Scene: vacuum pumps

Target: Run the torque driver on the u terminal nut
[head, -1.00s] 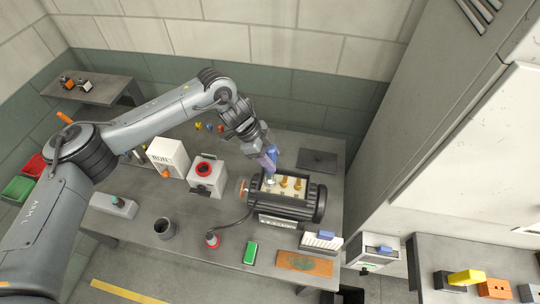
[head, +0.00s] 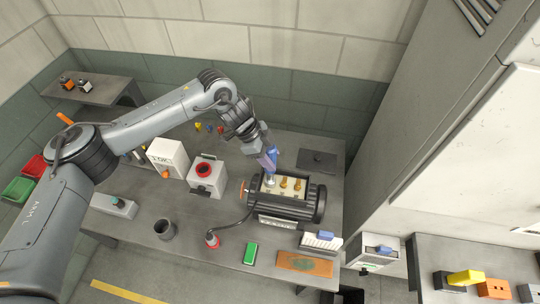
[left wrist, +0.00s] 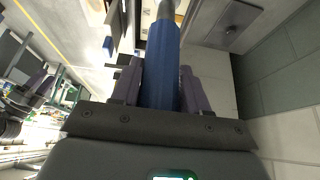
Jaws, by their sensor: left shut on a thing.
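My left gripper (head: 266,151) is shut on the blue torque driver (head: 272,158). The driver points down into the open terminal box (head: 291,195) on top of the dark ribbed pump motor (head: 320,205). Its silvery tip is at the leftmost terminal post; whether it seats on a nut is too small to tell. Two brass-coloured terminals (head: 284,183) stand to the right of the tip. In the left wrist view, the blue driver (left wrist: 160,65) lies between the two purple-grey fingers (left wrist: 160,88). My right gripper is not in view.
A white box (head: 167,158) with lettering and a grey box with a red ring (head: 205,172) stand left of the motor. A grey cup (head: 164,229), a red-ended cabled item (head: 212,241), a green block (head: 250,253) and an orange-brown board (head: 304,263) lie in front. A dark plate (head: 317,160) lies behind.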

